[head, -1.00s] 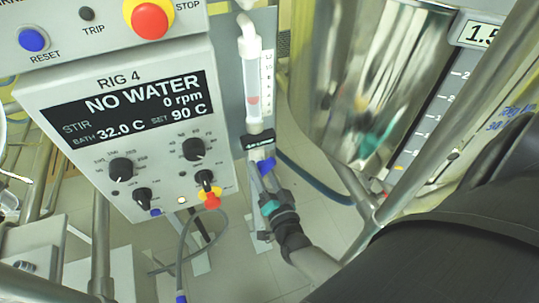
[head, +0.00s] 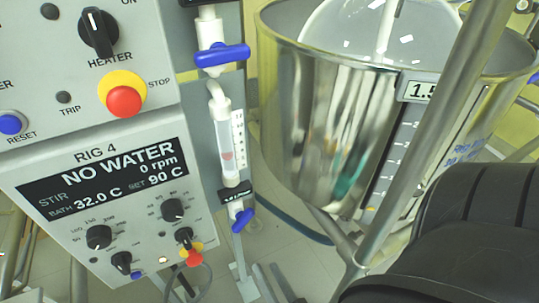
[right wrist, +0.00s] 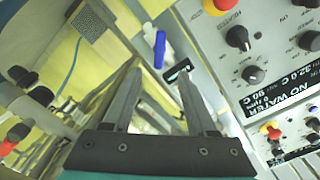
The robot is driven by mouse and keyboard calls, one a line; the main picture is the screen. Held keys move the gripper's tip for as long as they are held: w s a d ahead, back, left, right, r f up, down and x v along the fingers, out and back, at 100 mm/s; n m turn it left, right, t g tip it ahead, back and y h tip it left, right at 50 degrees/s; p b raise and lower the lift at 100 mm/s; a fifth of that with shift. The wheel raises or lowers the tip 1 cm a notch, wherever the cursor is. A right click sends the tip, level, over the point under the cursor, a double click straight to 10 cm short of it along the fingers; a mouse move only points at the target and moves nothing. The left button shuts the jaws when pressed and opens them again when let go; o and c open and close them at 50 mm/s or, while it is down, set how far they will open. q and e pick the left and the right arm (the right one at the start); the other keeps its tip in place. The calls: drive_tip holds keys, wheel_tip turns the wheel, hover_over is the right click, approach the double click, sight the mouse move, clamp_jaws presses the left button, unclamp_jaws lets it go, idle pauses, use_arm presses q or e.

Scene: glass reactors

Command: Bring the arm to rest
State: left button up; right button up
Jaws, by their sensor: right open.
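My right gripper shows only by its grey fingertips (head: 268,270) at the bottom edge of the head view, below the lower blue valve handle (head: 243,219). In the right wrist view its two fingers (right wrist: 158,75) stand apart with nothing between them, so it is open and empty. The black part of my right arm fills the lower right of the head view. My left gripper is not in view.
The RIG 4 control panel (head: 50,165) reads NO WATER, bath 32.0 C, set 90 C. Beside it stand a flow tube (head: 226,145) and an upper blue valve handle (head: 222,55). A steel vessel (head: 290,110) and a slanting metal post (head: 425,150) stand right of them.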

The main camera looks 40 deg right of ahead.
idle(0.8)
drive_tip(key=s+a+f+n+g+y, duration=0.15)
drive_tip(key=f+n+g, duration=0.3)
drive_tip(key=f, duration=0.55)
drive_tip(key=s+a+f+n+g+y, duration=0.1)
drive_tip(key=s+f+n+g+y, duration=0.25)
drive_tip(key=f, duration=0.55)
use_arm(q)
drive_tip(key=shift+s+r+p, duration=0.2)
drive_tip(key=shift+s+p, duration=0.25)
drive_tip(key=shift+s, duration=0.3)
use_arm(e)
drive_tip(key=s+d+f+n+g+h, duration=0.1)
drive_tip(key=s+d+f+n+g, duration=0.4)
drive_tip(key=s+f+g, duration=0.2)
wheel_tip(320, 180, down, 2)
drive_tip(key=s, duration=0.2)
drive_tip(key=shift+s+d+n+h, duration=0.3)
drive_tip(key=shift+s+d, duration=0.1)
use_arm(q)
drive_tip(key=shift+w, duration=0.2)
use_arm(e)
drive_tip(key=shift+f, duration=0.1)
